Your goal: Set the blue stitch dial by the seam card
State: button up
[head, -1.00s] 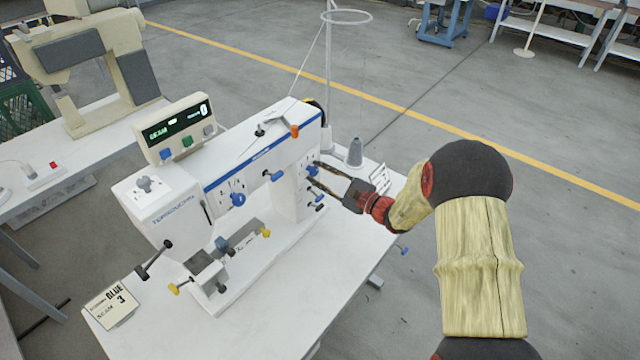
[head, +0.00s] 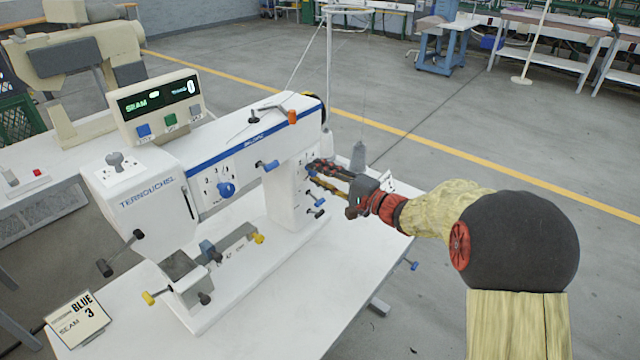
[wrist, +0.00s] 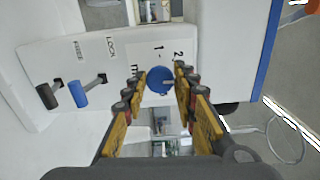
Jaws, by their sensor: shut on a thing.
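A round blue dial (wrist: 159,80) with a pale pointer line sits on the white machine face in the wrist view, with the printed figures 1 and 2 beside it. My gripper (wrist: 160,84) is shut on it, one finger on each side. In the head view my gripper (head: 314,176) is at the machine's right-hand column, and its fingers mostly hide this dial. The seam card (head: 79,319) stands at the table's front left and reads "BLUE 3" and "SEAM". Another blue knob (head: 226,189) is on the front of the white sewing machine (head: 150,205).
A black lever (wrist: 47,96) and a blue lever (wrist: 78,94) stick out beside the dial. A display box (head: 160,105) reading "SEAM" and 0 stands on the machine. A thread cone (head: 358,156) stands behind my gripper. The table's front right (head: 300,300) is clear.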

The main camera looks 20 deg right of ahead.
jog(key=shift+f+n+b, duration=0.1)
jog(key=shift+n+b, duration=0.2)
jog(key=o, duration=1.1)
jog(key=v, duration=1.2)
